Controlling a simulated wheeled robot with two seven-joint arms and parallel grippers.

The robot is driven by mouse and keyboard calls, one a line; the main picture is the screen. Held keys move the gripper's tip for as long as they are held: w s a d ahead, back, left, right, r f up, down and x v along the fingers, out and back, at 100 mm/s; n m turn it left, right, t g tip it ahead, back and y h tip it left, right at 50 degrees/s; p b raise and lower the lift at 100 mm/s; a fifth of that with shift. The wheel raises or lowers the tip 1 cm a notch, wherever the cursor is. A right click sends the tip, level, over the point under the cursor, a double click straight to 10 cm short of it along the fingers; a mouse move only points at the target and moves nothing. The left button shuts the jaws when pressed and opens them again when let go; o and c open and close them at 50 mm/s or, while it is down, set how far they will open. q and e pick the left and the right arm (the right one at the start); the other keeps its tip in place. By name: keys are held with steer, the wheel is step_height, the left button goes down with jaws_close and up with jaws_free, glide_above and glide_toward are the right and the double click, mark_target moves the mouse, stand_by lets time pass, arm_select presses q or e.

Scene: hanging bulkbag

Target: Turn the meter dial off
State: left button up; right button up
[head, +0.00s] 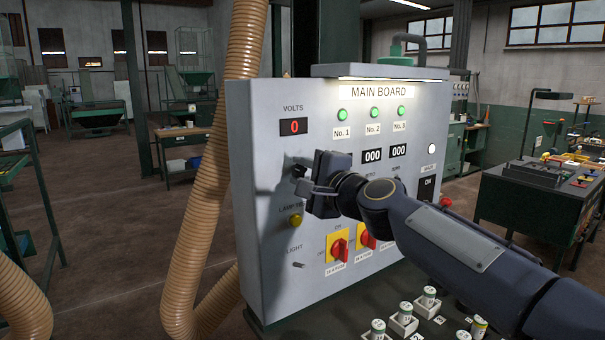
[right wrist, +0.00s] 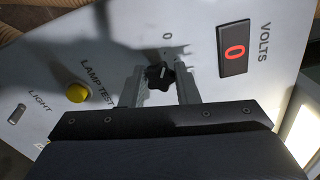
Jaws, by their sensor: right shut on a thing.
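The meter dial is a black lobed knob (right wrist: 160,77) on the grey board, with a "0" mark beside it in the right wrist view. My right gripper (right wrist: 158,84) is shut on the dial, one finger on each side of it. In the head view my right gripper (head: 304,180) is at the left part of the board, below the VOLTS display (head: 295,127), and its body hides part of the panel around the dial. The red VOLTS display reads 0, also in the right wrist view (right wrist: 234,49). My left gripper is not in view.
The main board (head: 262,240) also carries a yellow lamp test button (head: 295,220), a light toggle (head: 298,265) and red rotary switches (head: 338,248) below my wrist. A ribbed tan hose (head: 212,180) hangs close to the board's left side. White-capped parts (head: 428,297) stand in front.

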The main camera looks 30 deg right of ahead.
steer(key=o, duration=1)
steer(key=s, duration=0.7)
steer(key=shift+s+d, duration=0.3)
steer(key=shift+s, duration=0.1)
steer(key=shift+f, duration=0.1)
